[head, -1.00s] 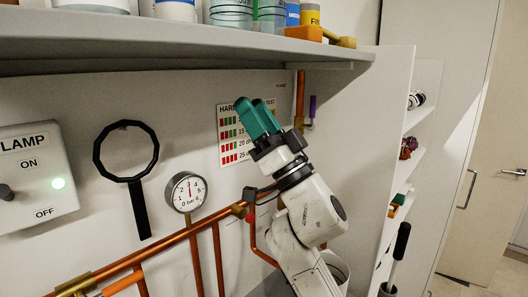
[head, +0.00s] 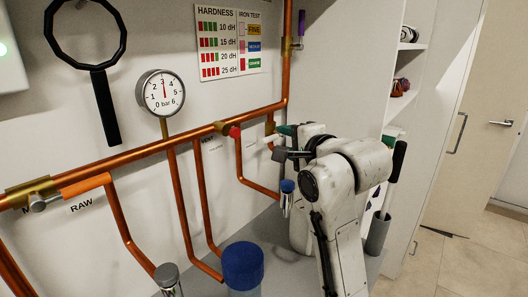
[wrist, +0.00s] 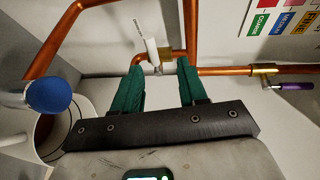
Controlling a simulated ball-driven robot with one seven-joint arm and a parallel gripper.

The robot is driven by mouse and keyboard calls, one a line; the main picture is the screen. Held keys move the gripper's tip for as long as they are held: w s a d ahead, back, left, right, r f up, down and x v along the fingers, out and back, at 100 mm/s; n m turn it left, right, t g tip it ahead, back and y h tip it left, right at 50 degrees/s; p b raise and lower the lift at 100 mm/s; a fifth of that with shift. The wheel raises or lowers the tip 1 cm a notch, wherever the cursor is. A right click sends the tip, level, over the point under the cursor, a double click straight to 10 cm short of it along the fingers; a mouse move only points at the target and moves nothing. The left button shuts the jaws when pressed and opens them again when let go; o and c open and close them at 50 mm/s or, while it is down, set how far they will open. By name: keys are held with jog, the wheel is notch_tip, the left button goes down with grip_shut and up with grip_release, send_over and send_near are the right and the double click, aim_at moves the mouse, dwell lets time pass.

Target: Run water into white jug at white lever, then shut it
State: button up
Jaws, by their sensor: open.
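The white lever (wrist: 152,50) sits on a copper pipe, in line with the gap between my fingertips in the wrist view. In the head view the white lever (head: 270,139) shows just left of my gripper (head: 284,131). My gripper (wrist: 162,66) has its green fingers spread, with nothing held between them. I cannot tell whether the fingertips reach around the lever. A white vessel (wrist: 60,148), which looks like the white jug, stands at the lower left of the wrist view, partly hidden by a blue-capped part. Its inside looks brownish. My arm hides that area in the head view.
A red lever (head: 235,131) is left of the white one, and a purple lever (head: 301,24) is above right. Copper pipes run along the wall. A blue-topped vessel (head: 243,266) stands at the front. A pressure gauge (head: 161,93) and magnifier (head: 88,40) are left.

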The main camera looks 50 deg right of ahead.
aim_at(269, 141)
jog(key=x, duration=0.3)
jog(key=f+x, duration=0.1)
jog(key=x, duration=0.6)
jog(key=shift+w+a+f, duration=0.1)
jog(key=shift+w+f, duration=0.1)
jog(key=shift+w, duration=0.05)
jog(key=shift+c, duration=0.2)
grip_shut()
jog(key=shift+p, duration=0.3)
